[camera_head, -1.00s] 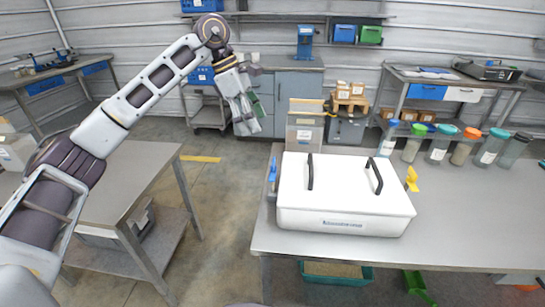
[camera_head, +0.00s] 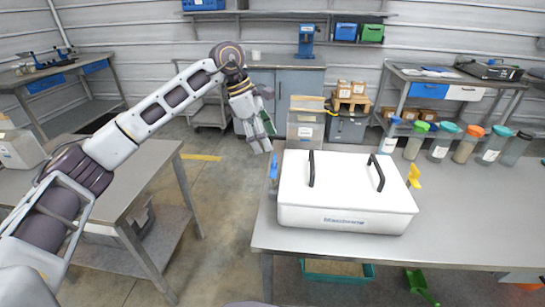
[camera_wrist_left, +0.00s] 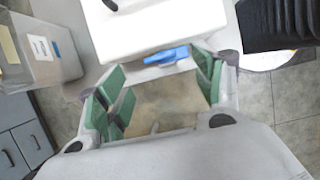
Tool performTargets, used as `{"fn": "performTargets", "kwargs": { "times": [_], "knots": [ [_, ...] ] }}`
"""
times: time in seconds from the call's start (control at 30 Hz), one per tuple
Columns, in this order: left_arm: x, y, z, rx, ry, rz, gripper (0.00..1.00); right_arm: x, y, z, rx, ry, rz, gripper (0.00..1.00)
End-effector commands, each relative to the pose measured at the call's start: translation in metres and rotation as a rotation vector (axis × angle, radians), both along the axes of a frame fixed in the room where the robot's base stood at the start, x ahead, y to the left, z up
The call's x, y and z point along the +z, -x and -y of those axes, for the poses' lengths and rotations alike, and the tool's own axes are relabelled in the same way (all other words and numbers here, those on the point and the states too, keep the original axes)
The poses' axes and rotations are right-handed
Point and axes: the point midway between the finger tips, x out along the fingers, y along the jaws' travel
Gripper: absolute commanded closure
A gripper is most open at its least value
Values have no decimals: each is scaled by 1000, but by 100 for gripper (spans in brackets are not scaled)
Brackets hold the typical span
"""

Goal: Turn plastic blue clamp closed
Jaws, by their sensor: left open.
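The blue clamp (camera_head: 274,167) is on the left side of the white hopper box (camera_head: 345,220), near its back left corner. It stands roughly upright in the head view. In the left wrist view the blue clamp (camera_wrist_left: 167,56) shows just beyond the fingers, against the white box. My left gripper (camera_head: 262,144) is open and empty, above and a little left of the clamp. In the left wrist view its green-padded fingers (camera_wrist_left: 158,98) are spread, with nothing between them. A yellow clamp (camera_head: 413,176) stands out from the box's right side. My right gripper is not in view.
The box sits on a grey table (camera_head: 470,225). A clear bin (camera_head: 305,124) stands behind it, close to the left gripper. Several lidded jars (camera_head: 440,142) line the table's back right. Floor is open between this table and the left table (camera_head: 130,190).

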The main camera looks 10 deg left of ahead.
Motion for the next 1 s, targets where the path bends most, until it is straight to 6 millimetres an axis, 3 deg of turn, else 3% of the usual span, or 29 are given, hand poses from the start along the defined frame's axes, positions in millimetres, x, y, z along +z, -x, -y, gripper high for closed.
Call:
{"fn": "performTargets", "kwargs": {
  "times": [0.3,0.5,0.93,1.0],
  "knots": [
    [-40,-1,16,0,0,-1,32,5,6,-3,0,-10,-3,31],
    [-56,-2,23,1,0,1,32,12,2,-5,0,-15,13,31],
    [-61,-2,25,0,0,1,32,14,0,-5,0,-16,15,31],
    [-61,-2,25,0,0,1,39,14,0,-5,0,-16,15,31]
  ]
}}
